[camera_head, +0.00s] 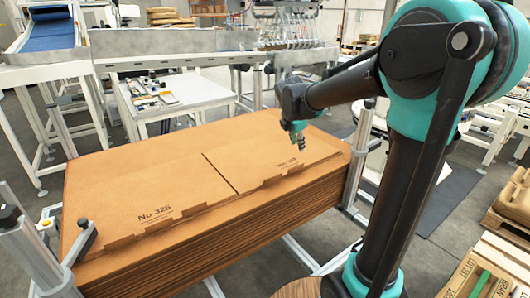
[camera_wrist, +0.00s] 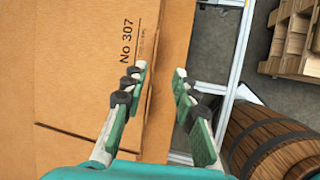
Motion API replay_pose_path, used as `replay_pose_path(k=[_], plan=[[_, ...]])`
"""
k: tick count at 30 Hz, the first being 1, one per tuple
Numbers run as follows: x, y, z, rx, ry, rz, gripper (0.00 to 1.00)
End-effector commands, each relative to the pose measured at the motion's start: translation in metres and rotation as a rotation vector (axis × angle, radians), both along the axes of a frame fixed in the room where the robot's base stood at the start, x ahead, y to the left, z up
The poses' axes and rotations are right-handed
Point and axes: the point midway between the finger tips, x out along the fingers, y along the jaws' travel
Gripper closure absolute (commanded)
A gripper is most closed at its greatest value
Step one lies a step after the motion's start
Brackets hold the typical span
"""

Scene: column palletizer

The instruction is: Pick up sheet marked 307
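The sheet marked 307 (camera_wrist: 75,85) is flat brown cardboard with "No 307" printed near its edge in the wrist view. In the head view it appears as the right-hand sheet (camera_head: 250,157) on the stack, its print too small to read surely. My gripper (camera_wrist: 160,75) is open and empty, with one finger over the sheet beside the print and the other past its edge, towards the stack's side. In the head view my gripper (camera_head: 299,140) hangs over the sheet; the gap below it is hard to judge. A sheet marked "No 325" (camera_head: 130,190) lies to the left.
Both sheets top a tall cardboard stack (camera_head: 230,240) between metal posts (camera_head: 359,150). A white table (camera_head: 190,97) stands behind it. The wrist view shows a wooden barrel (camera_wrist: 265,140) and a wooden pallet (camera_wrist: 295,40) beyond the stack's edge. Grey floor lies between.

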Motion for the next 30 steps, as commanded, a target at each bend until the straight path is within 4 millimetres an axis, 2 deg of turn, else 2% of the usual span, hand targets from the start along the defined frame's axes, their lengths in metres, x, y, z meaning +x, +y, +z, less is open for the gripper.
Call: replay_pose_path(k=[5, 21, 30], plan=[[0.007, 0.002, -0.002, -0.021, 0.005, 0.036, 0.72], [0.046, -0.017, -0.089, -0.019, 0.005, 0.035, 0.72], [0.054, -0.022, -0.109, -0.019, 0.005, 0.034, 0.72]])
